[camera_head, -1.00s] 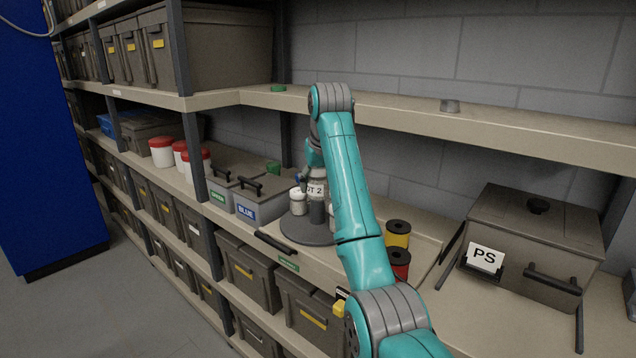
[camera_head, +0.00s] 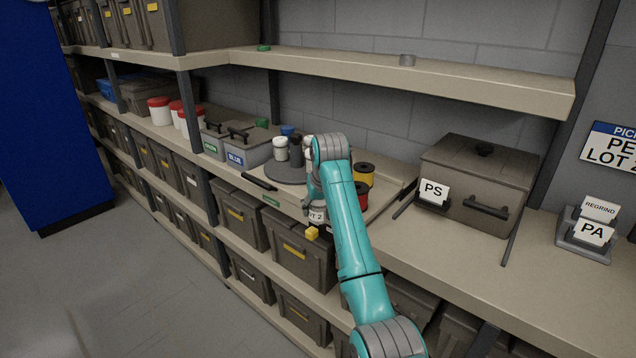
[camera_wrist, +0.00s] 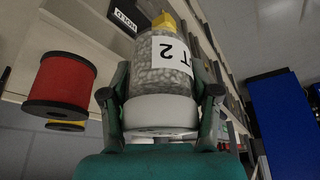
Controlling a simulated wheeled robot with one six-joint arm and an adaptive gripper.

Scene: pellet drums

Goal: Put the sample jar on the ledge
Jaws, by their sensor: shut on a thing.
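The sample jar (camera_wrist: 160,65) is clear, full of grey pellets, with a white lid and a label ending in "T 2". My gripper (camera_wrist: 160,100) is shut on it, one finger on each side near the lid. In the head view, my gripper (camera_head: 312,192) holds the jar (camera_head: 316,217) in front of the shelf edge, beside a yellow block (camera_head: 311,233). My arm partly hides it. A long upper shelf (camera_head: 400,78) runs along the wall; I cannot tell whether it is the ledge.
A grey turntable (camera_head: 280,173) with other jars stands behind my gripper. Red (camera_head: 362,196) and yellow (camera_head: 364,172) spools stand to its right. A lidded PS bin (camera_head: 470,185) and card holder (camera_head: 583,243) are farther right. Bare shelf surface (camera_head: 470,260) lies in front of the bin.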

